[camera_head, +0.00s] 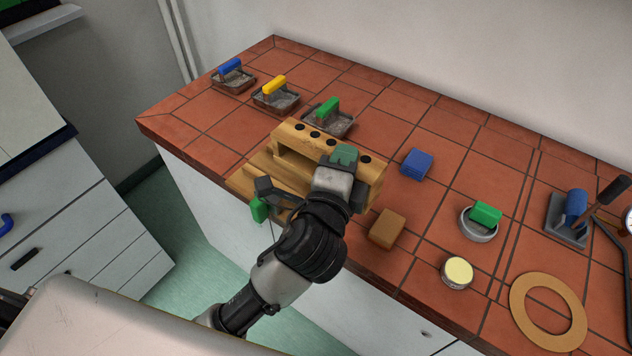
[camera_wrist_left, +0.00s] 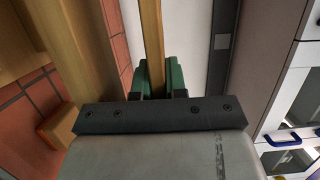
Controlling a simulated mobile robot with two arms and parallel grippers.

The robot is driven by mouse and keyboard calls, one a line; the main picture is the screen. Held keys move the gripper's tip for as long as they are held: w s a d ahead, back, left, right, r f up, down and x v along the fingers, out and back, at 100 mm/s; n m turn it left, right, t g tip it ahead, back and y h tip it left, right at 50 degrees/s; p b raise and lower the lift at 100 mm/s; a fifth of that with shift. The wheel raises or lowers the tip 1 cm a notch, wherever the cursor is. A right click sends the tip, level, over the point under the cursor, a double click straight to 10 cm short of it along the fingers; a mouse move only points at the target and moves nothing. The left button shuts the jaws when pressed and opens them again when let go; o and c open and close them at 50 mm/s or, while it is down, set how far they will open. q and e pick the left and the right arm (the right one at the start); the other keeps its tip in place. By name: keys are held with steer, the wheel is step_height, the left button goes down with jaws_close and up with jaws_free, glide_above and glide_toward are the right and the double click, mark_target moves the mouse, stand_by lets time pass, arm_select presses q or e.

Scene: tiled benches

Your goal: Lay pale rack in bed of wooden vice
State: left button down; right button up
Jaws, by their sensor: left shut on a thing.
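The pale rack (camera_head: 291,128) is a long wooden piece with a row of dark round holes along its top. It is above and against the wooden vice (camera_head: 245,182), a stepped wooden block at the bench's front edge. My left gripper (camera_head: 345,158) is shut on the rack towards its right end. In the left wrist view, green parts at the fingertips (camera_wrist_left: 158,90) flank the narrow pale edge of the rack (camera_wrist_left: 151,40). My arm hides much of the vice's bed, so I cannot tell whether the rack touches it. My right gripper is not in view.
A brown block (camera_head: 388,229) and a blue block (camera_head: 416,163) lie right of the vice. Several trays with coloured handles stand behind and left. A yellow-topped tin (camera_head: 457,272), a green-handled round dish (camera_head: 480,221) and a flat ring (camera_head: 548,311) are farther right.

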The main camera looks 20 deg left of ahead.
arm_select(q)
steer(key=w+a+f, duration=0.1)
steer(key=a, duration=0.1)
steer(key=w+a+f, duration=0.2)
steer(key=a, duration=0.1)
steer(key=w+a+f, duration=0.2)
steer(key=shift+w+a+f, duration=0.15)
steer(key=shift+a, duration=0.25)
steer(key=shift+w+a+f, duration=0.2)
steer(key=shift+a+f, duration=0.05)
steer(key=shift+a, duration=0.05)
steer(key=shift+w+a+f, duration=0.1)
steer(key=shift+f, duration=2)
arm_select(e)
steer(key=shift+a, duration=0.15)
arm_select(q)
steer(key=shift+f, duration=0.2)
steer(key=c, duration=1.2)
jaws_free()
steer(key=shift+o, duration=0.2)
